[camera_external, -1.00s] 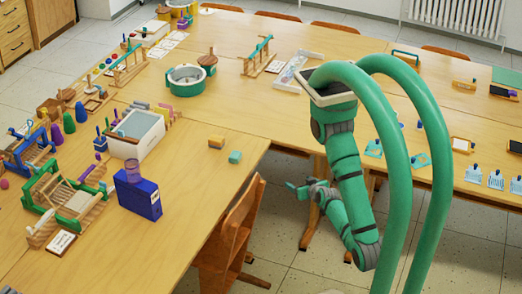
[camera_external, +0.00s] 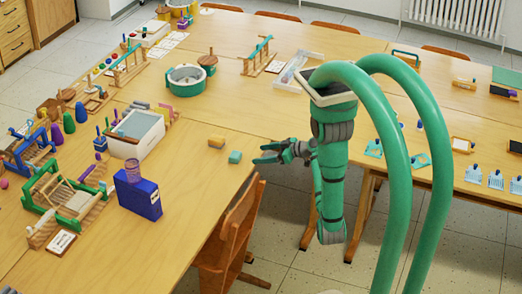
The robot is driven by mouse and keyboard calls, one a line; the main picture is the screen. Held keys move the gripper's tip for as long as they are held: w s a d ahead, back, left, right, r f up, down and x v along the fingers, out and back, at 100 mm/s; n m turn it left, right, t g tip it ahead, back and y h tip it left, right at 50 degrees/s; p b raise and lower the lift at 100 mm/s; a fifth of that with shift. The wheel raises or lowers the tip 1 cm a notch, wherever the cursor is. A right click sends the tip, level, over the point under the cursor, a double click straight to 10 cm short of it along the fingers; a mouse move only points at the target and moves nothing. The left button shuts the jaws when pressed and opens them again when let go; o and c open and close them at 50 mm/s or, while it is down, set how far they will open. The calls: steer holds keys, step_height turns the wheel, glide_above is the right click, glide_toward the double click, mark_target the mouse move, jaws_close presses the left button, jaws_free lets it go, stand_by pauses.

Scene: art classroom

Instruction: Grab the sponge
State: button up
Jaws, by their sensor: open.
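Two small blocks that look like sponges lie on the bare wooden table near its right edge. One is a yellow-orange sponge (camera_external: 216,141). The other is a teal sponge (camera_external: 235,157), just to its right and nearer the camera. My gripper (camera_external: 263,153) is open and empty, a little to the right of the teal sponge, by the table edge. Its fingers point left toward the sponges and do not appear to touch them. Its exact height over the table is hard to tell.
A wooden chair (camera_external: 232,235) stands against the table edge below my gripper. A blue box (camera_external: 140,197), a white tray box (camera_external: 136,133) and a green-white round pot (camera_external: 186,80) stand on the table further left. The table around the sponges is clear.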

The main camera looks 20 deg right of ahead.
mark_target(240, 155)
steer(key=x, duration=0.7)
steer(key=r+x, duration=0.1)
steer(key=x, duration=0.3)
steer(key=shift+a, duration=0.35)
steer(key=c, duration=1.1)
